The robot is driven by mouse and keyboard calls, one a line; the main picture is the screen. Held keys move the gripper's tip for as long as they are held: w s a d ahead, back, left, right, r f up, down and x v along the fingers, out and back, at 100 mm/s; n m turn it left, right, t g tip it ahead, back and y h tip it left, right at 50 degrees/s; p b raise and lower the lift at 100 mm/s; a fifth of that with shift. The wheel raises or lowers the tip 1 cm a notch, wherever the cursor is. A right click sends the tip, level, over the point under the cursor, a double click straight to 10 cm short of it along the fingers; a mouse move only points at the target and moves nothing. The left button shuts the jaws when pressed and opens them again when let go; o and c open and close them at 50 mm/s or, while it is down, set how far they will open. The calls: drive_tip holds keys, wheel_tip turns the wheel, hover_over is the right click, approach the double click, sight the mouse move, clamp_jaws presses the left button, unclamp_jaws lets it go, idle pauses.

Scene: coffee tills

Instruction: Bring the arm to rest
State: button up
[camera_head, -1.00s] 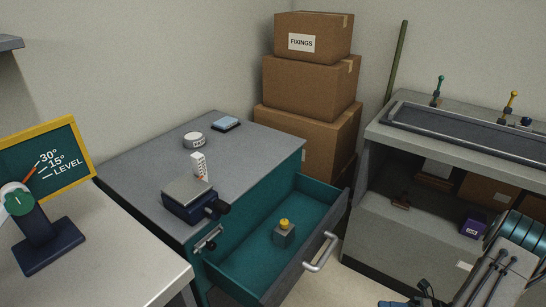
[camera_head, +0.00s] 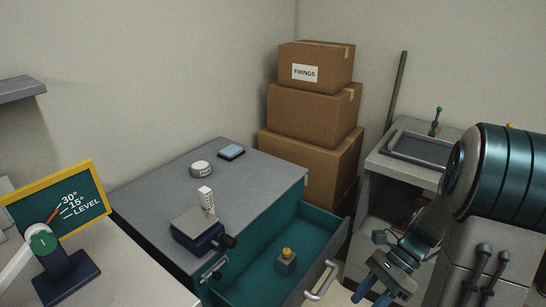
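My arm (camera_head: 490,180) reaches into the right side of the view, its teal banded link large in front of the grey bench. My gripper (camera_head: 372,299) hangs at the bottom edge, right of the open drawer's handle. Its two blue fingers stand apart with nothing seen between them, so it looks open; the very tips are close to or past the frame edge. The teal drawer (camera_head: 250,288) is pulled out of the grey-topped cabinet (camera_head: 160,195). A small grey block with a yellow knob (camera_head: 286,262) stands inside the drawer, apart from my gripper.
On the cabinet are a dark blue device with a grey plate (camera_head: 193,226), a white box (camera_head: 206,200), a round tin (camera_head: 201,169) and a blue pad (camera_head: 231,152). Stacked cartons (camera_head: 312,110) stand behind. A level board (camera_head: 70,195) is at left. The bench (camera_head: 385,165) is partly hidden.

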drive_tip(key=s+a+r+n+t+h+p, duration=0.1)
drive_tip(key=a+r+n+t+h+p, duration=0.1)
drive_tip(key=r+n, duration=0.6)
drive_tip(key=s+a+r+n+t+h+p, duration=0.2)
drive_tip(key=a+r+n+t+h+p, duration=0.1)
drive_tip(key=r+n, duration=0.5)
wheel_tip(320, 180, up, 2)
drive_tip(key=t+h+p, duration=0.1)
drive_tip(key=t+h, duration=0.1)
drive_tip(key=shift+s+a+r+n+h+p, duration=0.15)
drive_tip(key=shift+s+a+n+h+p, duration=0.15)
drive_tip(key=shift+h+p, duration=0.1)
